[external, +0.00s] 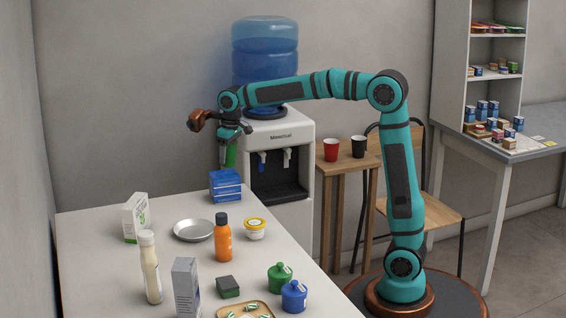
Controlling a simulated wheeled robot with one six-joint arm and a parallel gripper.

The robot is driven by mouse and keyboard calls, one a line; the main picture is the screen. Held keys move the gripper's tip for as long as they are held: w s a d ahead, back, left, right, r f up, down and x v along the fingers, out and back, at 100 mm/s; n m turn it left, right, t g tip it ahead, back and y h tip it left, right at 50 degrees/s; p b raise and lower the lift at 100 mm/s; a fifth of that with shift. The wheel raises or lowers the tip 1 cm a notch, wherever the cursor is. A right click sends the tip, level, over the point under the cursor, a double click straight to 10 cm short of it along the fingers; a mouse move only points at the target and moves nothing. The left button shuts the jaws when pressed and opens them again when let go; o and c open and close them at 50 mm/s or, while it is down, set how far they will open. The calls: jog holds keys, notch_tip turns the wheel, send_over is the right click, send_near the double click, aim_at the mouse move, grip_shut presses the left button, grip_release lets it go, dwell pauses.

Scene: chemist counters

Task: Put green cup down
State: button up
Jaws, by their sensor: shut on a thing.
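My gripper (230,136) is at the end of the teal arm, in front of the water dispenser's left side. It points down and is shut on the green cup (231,156). Only part of the cup shows below the fingers. The cup is in the air above the far end of the white counter (90,228), over the blue boxes (225,184). A red cup (331,150) and a black cup (359,147) stand upright on the small wooden table (336,165) to the right of the dispenser.
The water dispenser (278,135) stands behind the counter. Bare counter lies left of the blue boxes.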

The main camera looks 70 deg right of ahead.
notch_tip(320, 180, up, 13)
jog(key=w+a+n, duration=0.2)
jog(key=w+a, duration=0.2)
jog(key=a, duration=0.5)
jog(key=w+a+n, duration=0.1)
jog(key=w+a, duration=0.3)
jog(key=a, duration=0.5)
jog(key=w+a+f+n, duration=0.1)
jog(key=w+a+n, duration=0.2)
jog(key=a, duration=1.7)
jog(key=shift+y, duration=0.3)
jog(key=shift+s+d+f, duration=0.1)
jog(key=shift+f, duration=3.5)
jog(key=shift+s+d+f, duration=0.1)
jog(key=shift+f, duration=3.45)
jog(key=shift+f, duration=0.1)
jog(key=o, duration=0.9)
jog(key=shift+o, duration=0.2)
notch_tip(320, 180, up, 12)
jog(key=s, duration=0.1)
jog(key=shift+d, duration=0.4)
